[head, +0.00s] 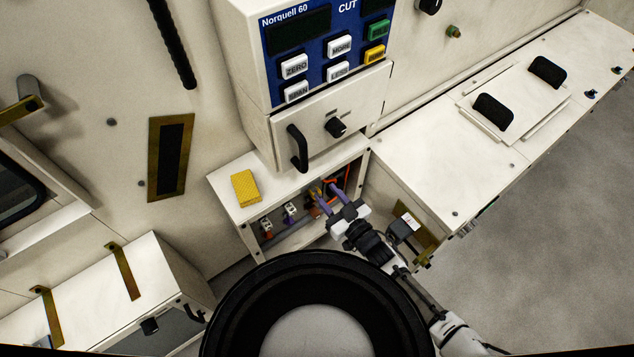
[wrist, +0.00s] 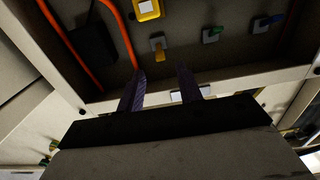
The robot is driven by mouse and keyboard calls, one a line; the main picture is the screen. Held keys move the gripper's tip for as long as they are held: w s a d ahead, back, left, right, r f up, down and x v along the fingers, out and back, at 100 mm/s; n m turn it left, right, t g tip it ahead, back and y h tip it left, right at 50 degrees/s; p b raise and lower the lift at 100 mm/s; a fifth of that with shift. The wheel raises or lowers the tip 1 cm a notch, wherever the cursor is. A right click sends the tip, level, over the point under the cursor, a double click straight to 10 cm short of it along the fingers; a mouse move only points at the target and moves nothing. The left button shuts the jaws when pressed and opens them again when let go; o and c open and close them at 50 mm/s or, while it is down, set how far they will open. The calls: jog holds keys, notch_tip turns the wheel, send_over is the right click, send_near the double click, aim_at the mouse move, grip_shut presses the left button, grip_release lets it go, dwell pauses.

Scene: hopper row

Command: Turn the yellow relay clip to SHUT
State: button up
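In the wrist view, a small yellow-orange clip (wrist: 158,53) on a pale mount sits on the back panel and looks like the yellow relay clip. My gripper (wrist: 160,82) has its two purple fingers spread, with a clear gap between them. The clip shows beyond the fingertips, in line with the gap, apparently untouched. In the head view my gripper (head: 329,194) reaches into the open low compartment under the Norquell unit. A bit of yellow shows by the fingers there, partly hidden. I cannot read any SHUT marking or the clip's setting.
A yellow-framed piece (wrist: 147,9) is above. An orange cable (wrist: 120,32) and a dark box (wrist: 92,42) are left. A yellow sponge-like block (head: 244,188) lies on the compartment top (head: 223,190).

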jog(key=shift+b+x, duration=0.3)
jog(key=shift+x, duration=2.4)
grip_shut()
jog(key=shift+f, duration=0.1)
